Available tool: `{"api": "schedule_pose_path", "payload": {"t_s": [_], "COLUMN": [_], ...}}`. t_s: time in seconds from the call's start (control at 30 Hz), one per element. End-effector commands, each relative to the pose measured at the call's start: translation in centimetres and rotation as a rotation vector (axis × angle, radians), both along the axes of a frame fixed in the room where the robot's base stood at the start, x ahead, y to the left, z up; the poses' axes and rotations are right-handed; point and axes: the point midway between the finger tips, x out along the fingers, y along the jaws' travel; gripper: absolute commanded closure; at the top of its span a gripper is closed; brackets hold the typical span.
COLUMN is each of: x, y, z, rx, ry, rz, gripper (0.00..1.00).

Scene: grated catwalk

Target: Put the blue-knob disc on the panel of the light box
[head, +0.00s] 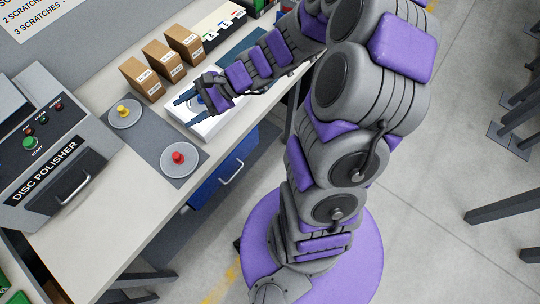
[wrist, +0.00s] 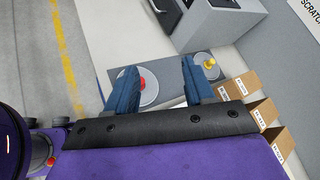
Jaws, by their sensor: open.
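My gripper (head: 185,112) is over the white light box (head: 211,128), with its two dark blue fingers spread apart and pointing left. The wrist view also shows the fingers (wrist: 158,66) apart, with nothing seen held between them. I cannot make out the blue-knob disc in either view; the gripper and wrist cover much of the box top. A red-knob disc (head: 179,158) and a yellow-knob disc (head: 125,113) lie on a grey mat left of the light box. Both discs also show beyond the fingers in the wrist view.
Several small brown cartons (head: 163,58) stand behind the light box. The disc polisher (head: 60,150) stands at the left of the bench. A blue drawer unit (head: 222,182) is under the bench. The bench front, left of the mat (head: 150,146), has clear room.

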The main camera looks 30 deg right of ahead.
Motion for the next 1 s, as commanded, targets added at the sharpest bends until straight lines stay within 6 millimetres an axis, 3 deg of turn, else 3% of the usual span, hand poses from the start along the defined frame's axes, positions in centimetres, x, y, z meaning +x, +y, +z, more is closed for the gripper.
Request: {"api": "schedule_pose_path", "payload": {"t_s": [0.13, 0.37, 0.53, 0.7, 0.9, 1.0], "x": [-5.3, -13.7, -19.1, -23.0, -25.4, -25.8], "y": [3.1, 3.8, 1.5, -2.3, -6.0, -6.8], "z": [2.4, 3.7, 4.3, 5.2, 6.2, 6.5], "rx": [-0.144, -0.392, -0.595, -0.807, -0.973, -1.009], "ry": [-0.109, -0.223, -0.273, -0.293, -0.287, -0.284], "rz": [0.277, 0.661, 0.907, 1.098, 1.215, 1.234], "gripper": [0.47, 0.47, 0.47, 0.47, 0.47, 0.47]}}
